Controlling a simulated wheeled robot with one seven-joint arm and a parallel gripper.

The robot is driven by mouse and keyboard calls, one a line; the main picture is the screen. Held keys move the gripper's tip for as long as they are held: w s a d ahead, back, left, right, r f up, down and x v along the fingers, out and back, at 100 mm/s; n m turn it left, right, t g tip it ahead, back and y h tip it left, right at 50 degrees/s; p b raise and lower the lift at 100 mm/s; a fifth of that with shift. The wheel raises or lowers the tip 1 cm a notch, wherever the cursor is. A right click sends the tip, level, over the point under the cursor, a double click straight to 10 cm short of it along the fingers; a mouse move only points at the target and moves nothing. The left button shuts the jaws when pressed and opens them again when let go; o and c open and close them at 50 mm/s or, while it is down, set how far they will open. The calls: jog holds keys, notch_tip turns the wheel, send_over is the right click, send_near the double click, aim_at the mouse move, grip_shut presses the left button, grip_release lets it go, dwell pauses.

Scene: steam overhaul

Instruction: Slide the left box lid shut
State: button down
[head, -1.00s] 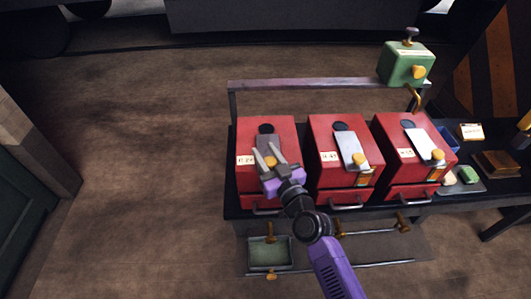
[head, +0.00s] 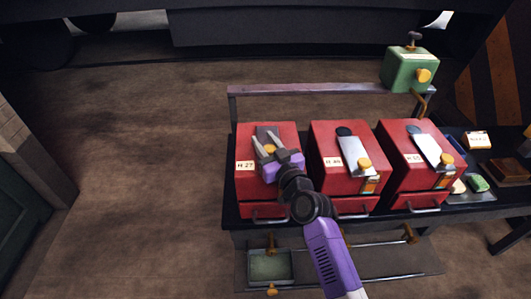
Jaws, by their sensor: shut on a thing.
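The left red box (head: 248,185) stands on a dark bench, with a white label on its top. Its narrow grey lid (head: 267,131) lies along the sloping top and reaches the far end, where no dark hole shows. My gripper (head: 264,143) is over this lid, its two fingers pointing away from me, shut on the small brass knob (head: 269,148) of the lid. The fingers and purple gripper body hide most of the knob and the near part of the lid.
Two similar red boxes, middle (head: 329,180) and right (head: 396,170), stand close on the right, each with a dark round hole showing beyond its lid. A rail (head: 310,90) runs behind them. A green box (head: 409,70) stands at the back right.

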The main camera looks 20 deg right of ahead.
jog(key=shift+w+d+r, duration=0.1)
jog(key=shift+w, duration=0.05)
jog(key=c, duration=1)
grip_release()
jog(key=shift+w, duration=0.1)
jog(key=shift+c, duration=0.2)
jog(key=shift+s+d, duration=0.15)
jog(key=shift+s, duration=1.85)
jog(key=shift+s+d, duration=0.15)
jog(key=shift+s, duration=1.8)
